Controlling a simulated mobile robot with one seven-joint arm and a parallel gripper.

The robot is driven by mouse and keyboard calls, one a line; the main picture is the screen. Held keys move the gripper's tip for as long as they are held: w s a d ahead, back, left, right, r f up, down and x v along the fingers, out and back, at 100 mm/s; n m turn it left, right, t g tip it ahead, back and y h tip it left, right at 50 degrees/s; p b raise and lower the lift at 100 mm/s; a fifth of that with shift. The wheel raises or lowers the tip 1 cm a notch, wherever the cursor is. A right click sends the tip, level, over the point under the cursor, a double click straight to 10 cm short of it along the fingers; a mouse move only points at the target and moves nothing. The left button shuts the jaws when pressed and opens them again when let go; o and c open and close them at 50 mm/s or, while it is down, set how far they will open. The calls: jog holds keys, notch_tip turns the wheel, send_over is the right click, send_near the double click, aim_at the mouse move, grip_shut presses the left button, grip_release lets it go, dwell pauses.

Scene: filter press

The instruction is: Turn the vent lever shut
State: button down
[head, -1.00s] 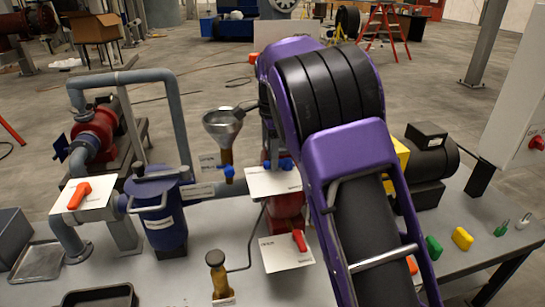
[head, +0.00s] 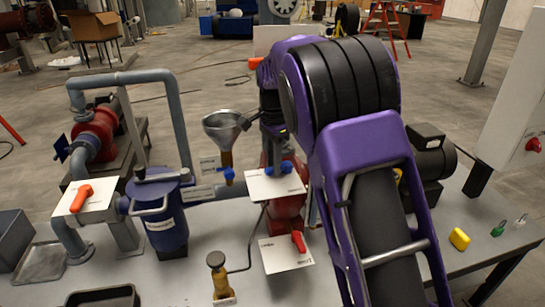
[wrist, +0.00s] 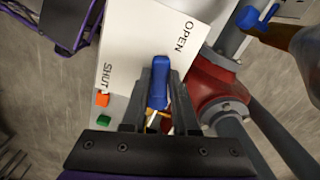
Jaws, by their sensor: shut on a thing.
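The vent lever, a blue handle (wrist: 157,88), lies over a white plate (wrist: 135,35) marked OPEN at the upper right and SHUT at the left in the wrist view. My gripper (wrist: 158,76) is shut on the lever, one dark finger on each side. The lever points up the picture, between the two words. In the head view the plate (head: 268,187) sits above a red body (head: 285,210), with my gripper coming down behind it. A little blue (head: 286,167) shows there; the fingertips are not clear.
A funnel (head: 222,127) stands left of my gripper, with another blue lever (head: 229,176) below it. A blue vessel (head: 162,225) stands left. My arm covers the bench's right middle.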

jog(key=shift+s+d+n+p, duration=0.3)
jog(key=shift+d+n+p, duration=0.5)
jog(key=shift+n, duration=1.65)
jog(key=shift+s+d+n+p, duration=0.25)
jog(key=shift+d+n+p, duration=0.55)
jog(key=shift+n, duration=1.7)
jog(key=shift+s+d+n+p, duration=0.3)
jog(key=shift+d+n+p, duration=0.5)
jog(key=shift+n, duration=1.65)
jog(key=shift+a, duration=0.1)
jog(key=c, duration=0.7)
grip_release()
notch_tip(320, 180, up, 18)
jog(key=shift+f, duration=0.25)
